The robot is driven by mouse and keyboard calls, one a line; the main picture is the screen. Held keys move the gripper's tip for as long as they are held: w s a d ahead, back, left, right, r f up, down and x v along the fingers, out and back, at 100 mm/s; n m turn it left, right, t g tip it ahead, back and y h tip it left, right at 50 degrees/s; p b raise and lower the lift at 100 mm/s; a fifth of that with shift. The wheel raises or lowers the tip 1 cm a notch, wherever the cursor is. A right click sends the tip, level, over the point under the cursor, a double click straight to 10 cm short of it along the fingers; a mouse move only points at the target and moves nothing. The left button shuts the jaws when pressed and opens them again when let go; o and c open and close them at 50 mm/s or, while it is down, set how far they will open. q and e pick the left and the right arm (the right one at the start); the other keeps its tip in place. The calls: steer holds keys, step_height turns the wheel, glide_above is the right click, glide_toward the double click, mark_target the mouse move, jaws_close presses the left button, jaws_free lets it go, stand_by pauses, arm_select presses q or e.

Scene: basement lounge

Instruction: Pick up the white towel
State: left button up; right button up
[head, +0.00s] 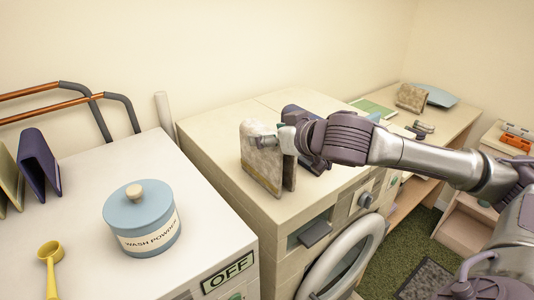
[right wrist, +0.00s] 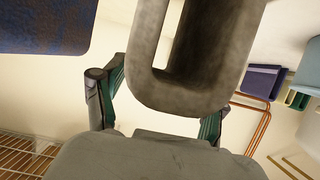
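The white towel (head: 261,165) is greyish white and folded. It stands upright like a tent on top of the beige washing machine. My right gripper (head: 279,141) is at the towel's upper right edge, with a finger over its near face. In the right wrist view the towel (right wrist: 180,101) fills the upper middle as a thick U-shaped fold between my gripper's fingers (right wrist: 160,95). The towel covers the fingertips, so I cannot tell whether they press on it. My left gripper is out of view.
A dark blue folded towel (head: 317,166) stands just behind, partly hidden by my right arm. A blue wash powder jar (head: 142,222), yellow scoop (head: 51,262) and another dark blue folded towel (head: 38,163) are on the white machine at left. A wooden desk (head: 462,126) is at right.

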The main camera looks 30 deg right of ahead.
jaws_close()
